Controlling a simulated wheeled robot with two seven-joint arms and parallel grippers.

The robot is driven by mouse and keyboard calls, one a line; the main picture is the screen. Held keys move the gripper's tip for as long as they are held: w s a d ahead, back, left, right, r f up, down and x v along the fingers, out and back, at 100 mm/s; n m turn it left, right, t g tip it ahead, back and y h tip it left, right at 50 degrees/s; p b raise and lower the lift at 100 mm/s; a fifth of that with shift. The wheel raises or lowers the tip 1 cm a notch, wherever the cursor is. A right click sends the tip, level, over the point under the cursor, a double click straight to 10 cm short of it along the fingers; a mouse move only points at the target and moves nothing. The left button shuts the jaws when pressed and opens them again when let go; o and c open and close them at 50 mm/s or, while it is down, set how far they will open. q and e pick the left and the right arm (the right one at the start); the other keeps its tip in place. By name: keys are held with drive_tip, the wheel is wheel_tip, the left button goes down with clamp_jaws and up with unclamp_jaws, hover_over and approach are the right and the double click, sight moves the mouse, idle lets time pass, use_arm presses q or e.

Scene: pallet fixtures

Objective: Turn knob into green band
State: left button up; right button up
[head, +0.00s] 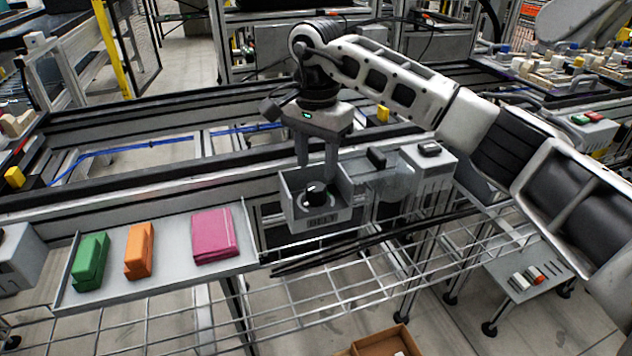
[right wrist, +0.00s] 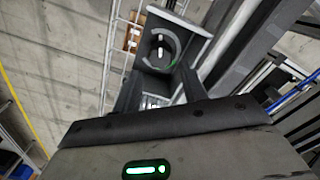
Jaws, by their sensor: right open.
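The black knob (head: 314,194) with a white pointer mark sits in a grey open-topped box (head: 321,224) labelled BELT. In the right wrist view the knob (right wrist: 160,47) shows inside a pale partial ring, its white mark running roughly up and down. In the right wrist view the open fingers (right wrist: 160,88) lie either side of the line to the knob; contact is not visible. My left gripper is out of view.
A grey tray (head: 172,278) left of the box holds a green block (head: 90,262), an orange block (head: 139,250) and a pink block (head: 214,235). Another grey box (head: 429,165) with a dark switch stands to the right. Wire mesh (head: 330,292) lies in front.

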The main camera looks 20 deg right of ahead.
sight(316, 186)
drive_tip(key=shift+f, duration=2.7)
drive_tip(key=c, duration=0.7)
